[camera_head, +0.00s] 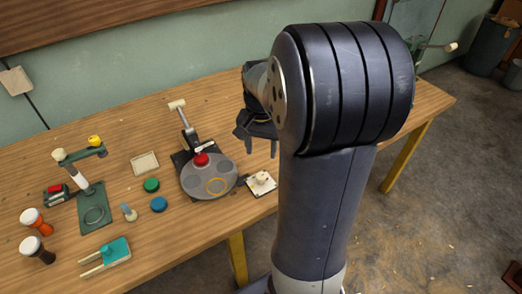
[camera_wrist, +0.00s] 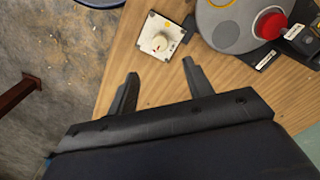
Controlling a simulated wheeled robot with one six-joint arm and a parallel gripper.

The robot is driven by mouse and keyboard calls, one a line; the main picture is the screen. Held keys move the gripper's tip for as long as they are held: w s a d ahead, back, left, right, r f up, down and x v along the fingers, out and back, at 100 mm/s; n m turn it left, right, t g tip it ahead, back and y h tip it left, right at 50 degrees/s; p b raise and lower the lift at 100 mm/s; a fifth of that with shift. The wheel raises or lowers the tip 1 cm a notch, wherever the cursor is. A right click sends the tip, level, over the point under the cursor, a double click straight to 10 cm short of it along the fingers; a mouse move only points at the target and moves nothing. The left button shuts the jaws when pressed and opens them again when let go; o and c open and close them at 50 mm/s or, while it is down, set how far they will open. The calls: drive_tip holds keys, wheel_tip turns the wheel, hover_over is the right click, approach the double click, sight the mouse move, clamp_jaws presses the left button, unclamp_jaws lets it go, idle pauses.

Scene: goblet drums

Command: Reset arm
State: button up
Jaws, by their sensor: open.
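My gripper (camera_wrist: 160,85) is open and empty, its two dark fingers spread apart above the table. It also shows in the head view (camera_head: 258,145), partly hidden behind my arm. In the wrist view, a white square plate with a cream knob (camera_wrist: 159,42) lies on the table just beyond the fingertips, apart from them. My arm fills the right middle of the head view and hides part of the table.
A grey round turntable with a red knob (camera_head: 208,178) stands left of the gripper. Green (camera_head: 151,185) and blue (camera_head: 159,204) discs, a small tray (camera_head: 145,163), a green press stand (camera_head: 95,212), a teal block (camera_head: 116,250) and two shakers (camera_head: 35,220) occupy the wooden table (camera_head: 190,240).

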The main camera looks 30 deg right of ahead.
sight(261, 176)
wheel_tip(261, 176, down, 11)
drive_tip(key=shift+b, duration=0.4)
idle(0.4)
